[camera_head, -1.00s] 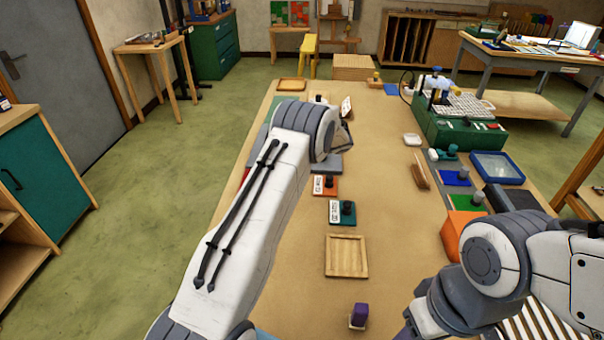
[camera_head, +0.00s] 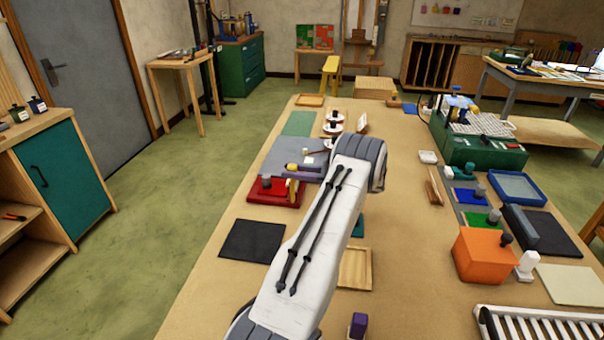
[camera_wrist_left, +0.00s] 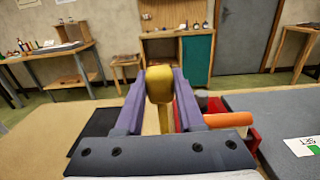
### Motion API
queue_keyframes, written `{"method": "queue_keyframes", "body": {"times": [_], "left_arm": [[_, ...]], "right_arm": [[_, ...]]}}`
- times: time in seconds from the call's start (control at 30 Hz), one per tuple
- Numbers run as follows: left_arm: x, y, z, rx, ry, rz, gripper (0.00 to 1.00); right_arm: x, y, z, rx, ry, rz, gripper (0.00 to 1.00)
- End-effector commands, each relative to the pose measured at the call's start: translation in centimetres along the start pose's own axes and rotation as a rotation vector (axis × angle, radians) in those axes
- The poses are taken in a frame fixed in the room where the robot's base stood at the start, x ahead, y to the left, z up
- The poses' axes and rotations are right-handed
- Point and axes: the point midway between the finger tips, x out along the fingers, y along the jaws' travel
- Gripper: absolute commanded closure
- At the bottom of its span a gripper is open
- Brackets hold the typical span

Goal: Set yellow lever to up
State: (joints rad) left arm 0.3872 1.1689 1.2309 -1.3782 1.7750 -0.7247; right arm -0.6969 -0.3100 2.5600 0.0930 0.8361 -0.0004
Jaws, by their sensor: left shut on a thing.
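The yellow lever's knob (camera_wrist_left: 159,84) sits between the two purple fingers of my left gripper (camera_wrist_left: 158,78) in the left wrist view, with its yellow stalk (camera_wrist_left: 164,120) below. The gripper is shut on the knob. In the head view my left gripper (camera_head: 298,169) reaches toward the left of the table, and the yellow knob (camera_head: 291,167) shows at its fingertips. The stalk (camera_head: 292,190) stands above a red base (camera_head: 272,198). My arm and fingers partly hide the lever, and its exact tilt is hard to tell. My right gripper is not in view.
A dark mat (camera_head: 252,240) lies in front of the red base. An orange cylinder (camera_wrist_left: 228,120) is close to the right finger in the wrist view. A wooden tray (camera_head: 355,270) lies partly behind my arm. An orange block (camera_head: 484,256) and a green machine (camera_head: 480,148) stand on the right.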

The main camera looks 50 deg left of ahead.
Motion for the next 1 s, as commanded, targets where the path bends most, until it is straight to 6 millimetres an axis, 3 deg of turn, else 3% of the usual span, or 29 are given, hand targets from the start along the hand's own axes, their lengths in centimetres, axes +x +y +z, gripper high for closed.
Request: {"method": "queue_keyframes", "body": {"times": [0.3,0.33,0.4,0.77,1.0], "left_arm": [[-0.2,-0.1,0.1,-0.003,-0.004,-0.006,1.00],[-0.2,-0.1,0.1,-0.003,-0.004,-0.006,0.55],[-0.2,-0.1,0.1,-0.003,-0.003,-0.006,0.32],[-0.5,-0.1,-0.1,-0.001,-0.001,-0.004,0.32],[-4.3,-0.1,-0.4,-0.004,-0.001,-0.008,0.32]], "right_arm": [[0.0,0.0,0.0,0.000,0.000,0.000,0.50],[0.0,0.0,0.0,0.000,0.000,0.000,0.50],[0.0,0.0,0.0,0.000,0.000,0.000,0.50],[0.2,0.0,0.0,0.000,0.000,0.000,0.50],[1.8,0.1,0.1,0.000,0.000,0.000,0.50]]}}
